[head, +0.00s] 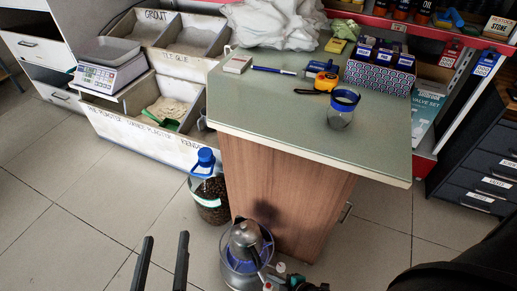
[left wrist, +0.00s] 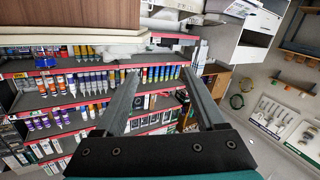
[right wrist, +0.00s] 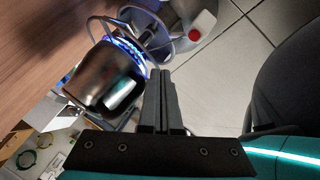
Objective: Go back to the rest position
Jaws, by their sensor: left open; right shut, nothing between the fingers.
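My left gripper (head: 162,262) is at the bottom of the head view, over the tiled floor, left of the counter. Its two fingers are apart with nothing between them. In the left wrist view the same gripper (left wrist: 160,72) is open, with shelves of bottles beyond it. My right gripper (right wrist: 160,75) is shut and empty in the right wrist view, its fingers side by side. It appears in front of a dark rounded metal vessel (right wrist: 118,75); whether they touch, I cannot tell. I cannot make out the right gripper in the head view.
Bins (head: 135,122) and a scale (head: 108,72) are left. Open floor (head: 55,220) lies front left.

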